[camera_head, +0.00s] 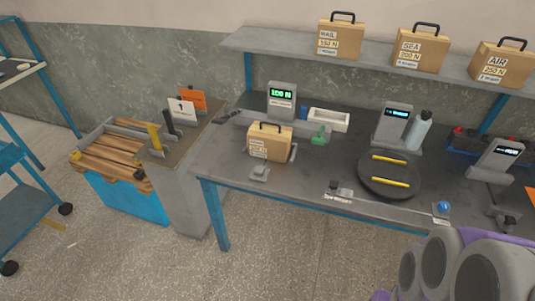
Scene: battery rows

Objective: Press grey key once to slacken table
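A round dark table (381,188) with two yellow bars (390,159) lies on the workbench, right of centre. A small dark key or knob (335,185) stands on a base to its left, with a label too small to read. A small grey key-like block (259,171) sits further left, at the bench's front edge before a tan case. I cannot tell for sure which is the grey key. A blue round button (444,207) is at the front right. My grey arm links fill the lower right corner; my gripper is not in view.
The tan case (270,144) stands near a green-lit display (282,94). More displays, a grey bottle (419,130) and a white tray (328,121) stand behind. Front floor is clear.

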